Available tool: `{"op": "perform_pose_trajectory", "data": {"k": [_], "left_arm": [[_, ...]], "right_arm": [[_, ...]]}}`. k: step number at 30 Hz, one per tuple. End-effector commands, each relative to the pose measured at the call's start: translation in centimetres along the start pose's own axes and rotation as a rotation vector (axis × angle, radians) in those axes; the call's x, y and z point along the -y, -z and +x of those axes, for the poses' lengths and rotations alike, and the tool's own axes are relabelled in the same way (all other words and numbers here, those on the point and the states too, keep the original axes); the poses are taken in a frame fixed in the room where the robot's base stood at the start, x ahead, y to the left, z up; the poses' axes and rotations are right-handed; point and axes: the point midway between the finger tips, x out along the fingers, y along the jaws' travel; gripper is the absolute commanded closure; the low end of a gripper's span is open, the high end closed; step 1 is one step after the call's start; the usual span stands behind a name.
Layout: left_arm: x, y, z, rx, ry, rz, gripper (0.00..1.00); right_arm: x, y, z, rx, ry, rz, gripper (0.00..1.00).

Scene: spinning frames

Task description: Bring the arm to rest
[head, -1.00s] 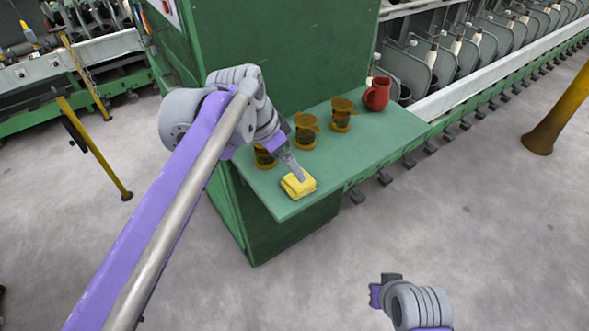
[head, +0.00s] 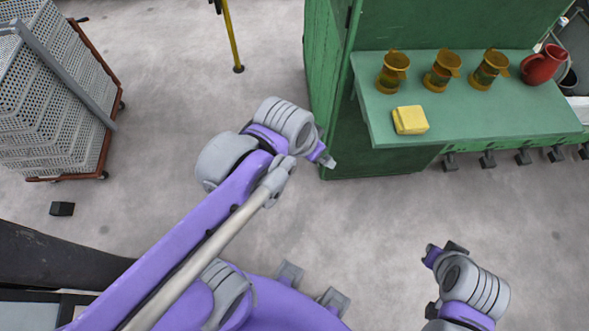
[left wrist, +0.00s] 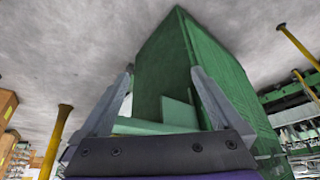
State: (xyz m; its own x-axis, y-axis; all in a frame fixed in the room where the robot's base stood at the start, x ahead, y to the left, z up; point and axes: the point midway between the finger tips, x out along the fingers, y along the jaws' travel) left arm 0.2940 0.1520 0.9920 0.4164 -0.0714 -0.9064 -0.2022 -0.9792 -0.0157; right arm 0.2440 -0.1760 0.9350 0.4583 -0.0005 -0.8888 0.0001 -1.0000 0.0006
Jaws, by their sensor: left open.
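My left gripper (head: 326,158) is in the middle of the head view, left of the green shelf and apart from it. In the left wrist view its two fingers (left wrist: 160,95) are spread with nothing between them, and the green cabinet stands beyond. My right gripper (head: 443,250) is at the lower right of the head view, over bare floor; its jaws are too small and turned to tell their state.
A yellow block (head: 410,120) lies on the green shelf (head: 480,120), with three amber cups (head: 442,70) and a red jug (head: 543,65) behind it. The green cabinet (head: 335,90) stands beside. White perforated crates (head: 45,90) sit on a cart at left.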

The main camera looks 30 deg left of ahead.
Motion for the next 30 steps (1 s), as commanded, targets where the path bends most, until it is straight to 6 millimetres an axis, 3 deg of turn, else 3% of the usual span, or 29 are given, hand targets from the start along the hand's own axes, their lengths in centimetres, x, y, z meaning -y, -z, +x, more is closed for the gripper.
{"op": "perform_pose_trajectory", "data": {"k": [1,3,7,30], "left_arm": [[0.5,-2.6,1.0,-0.01,0.024,-0.058,0.0],[0.9,-4.9,1.9,-0.024,0.05,-0.121,0.0],[1.3,-7.2,2.8,-0.037,0.074,-0.182,0.0],[1.3,-7.3,2.9,-0.039,0.076,-0.191,0.0]], "right_arm": [[0.0,0.0,0.0,0.0,0.0,0.0,1.0],[0.0,0.0,0.0,0.0,0.0,0.0,1.0],[0.0,0.0,0.0,0.0,0.0,0.0,1.0],[0.0,0.0,0.0,0.0,0.0,0.0,1.0]]}}
